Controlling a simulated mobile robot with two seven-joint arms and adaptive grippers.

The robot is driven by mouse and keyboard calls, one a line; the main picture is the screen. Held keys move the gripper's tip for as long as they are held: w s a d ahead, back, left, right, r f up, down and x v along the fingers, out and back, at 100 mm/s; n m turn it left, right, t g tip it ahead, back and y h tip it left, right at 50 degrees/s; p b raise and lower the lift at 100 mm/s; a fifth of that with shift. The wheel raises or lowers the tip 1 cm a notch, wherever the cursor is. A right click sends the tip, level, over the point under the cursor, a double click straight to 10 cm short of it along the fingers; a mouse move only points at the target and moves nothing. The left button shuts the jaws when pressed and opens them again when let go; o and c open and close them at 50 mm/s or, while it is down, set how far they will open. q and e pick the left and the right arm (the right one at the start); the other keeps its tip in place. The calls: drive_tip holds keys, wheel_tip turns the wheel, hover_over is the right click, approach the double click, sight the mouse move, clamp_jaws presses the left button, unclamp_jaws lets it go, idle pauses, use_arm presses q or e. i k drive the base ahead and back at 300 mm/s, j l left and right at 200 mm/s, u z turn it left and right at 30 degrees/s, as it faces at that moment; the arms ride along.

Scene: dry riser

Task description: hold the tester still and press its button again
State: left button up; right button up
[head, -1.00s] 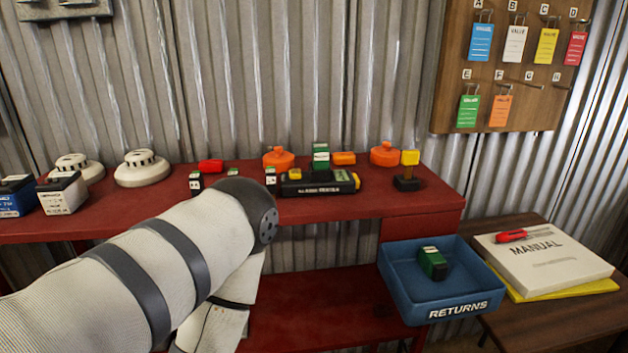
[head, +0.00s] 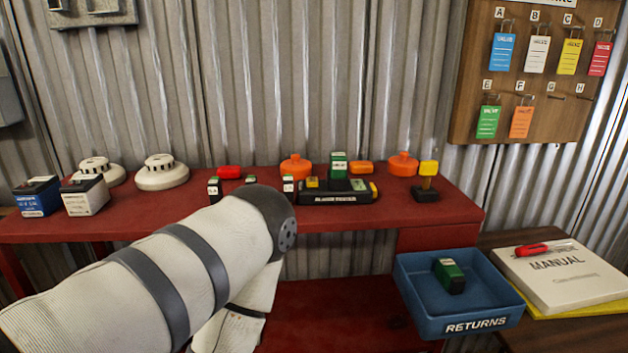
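The tester (head: 335,198) is a long black device with yellow ends lying on the red bench. A green and black block (head: 338,165) stands upright at its back edge; whether it sits in the tester or behind it I cannot tell. A small yellow part (head: 312,182) shows on its top left; I cannot tell if this is the button. My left arm reaches in from the left, its elbow in front of the bench and its lower part going down below the bench top. The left gripper is out of frame or hidden. My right arm and gripper are not in view.
On the red bench (head: 440,209) are white smoke detectors (head: 162,172), boxed batteries (head: 85,196), orange caps (head: 403,164) and a yellow-topped stand (head: 427,182). The blue RETURNS tray (head: 420,311) at right holds a green block (head: 449,276). A manual (head: 565,275) lies beside it.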

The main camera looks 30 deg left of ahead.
sight(311, 182)
drive_tip(key=i+u, duration=0.1)
drive_tip(key=u, duration=0.3)
drive_tip(key=i+j+u, duration=0.1)
drive_tip(key=u, duration=0.25)
drive_tip(key=i+u, duration=0.1)
drive_tip(key=u, duration=0.3)
